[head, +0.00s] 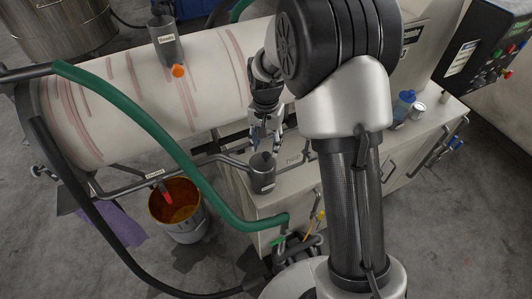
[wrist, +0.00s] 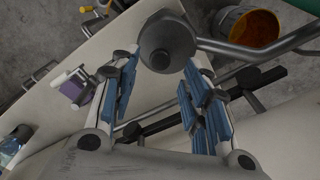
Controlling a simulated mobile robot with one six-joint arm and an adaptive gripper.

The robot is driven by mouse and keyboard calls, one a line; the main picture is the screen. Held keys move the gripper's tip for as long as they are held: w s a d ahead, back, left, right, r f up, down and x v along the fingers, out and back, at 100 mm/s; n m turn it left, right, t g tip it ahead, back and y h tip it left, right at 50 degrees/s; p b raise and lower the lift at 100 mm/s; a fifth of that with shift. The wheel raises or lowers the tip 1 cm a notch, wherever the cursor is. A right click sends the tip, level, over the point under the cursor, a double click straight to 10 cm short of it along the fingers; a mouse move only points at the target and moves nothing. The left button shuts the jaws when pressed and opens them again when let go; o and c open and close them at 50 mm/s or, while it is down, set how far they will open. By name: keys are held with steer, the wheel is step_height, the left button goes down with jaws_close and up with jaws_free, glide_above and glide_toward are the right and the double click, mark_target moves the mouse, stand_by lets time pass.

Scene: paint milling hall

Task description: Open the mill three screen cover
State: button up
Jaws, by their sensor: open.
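A dark grey cylindrical fitting (head: 262,172) with a small label stands at the bench's near left corner, joined to a pipe. Its round top with a central knob shows in the wrist view (wrist: 166,42). I cannot read the label, so I cannot tell whether this is the mill three screen cover. My gripper (head: 266,143) points down just above and behind the fitting in the head view. In the wrist view, its blue-padded fingers (wrist: 160,76) are apart with nothing between them, and the fitting's top lies just beyond the fingertips.
A large white mill drum (head: 120,90) with pink streaks lies behind. A green hose (head: 150,130) crosses in front. A bucket (head: 176,222) with orange contents stands on the floor. A blue bottle (head: 404,104) stands on the bench (head: 345,133). A control panel (head: 480,50) hangs upper right.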

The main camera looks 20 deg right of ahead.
mark_target(266, 154)
steer(key=shift+f+b, duration=0.3)
steer(key=shift+f, duration=1.7)
steer(key=shift+c, duration=0.4)
jaws_close()
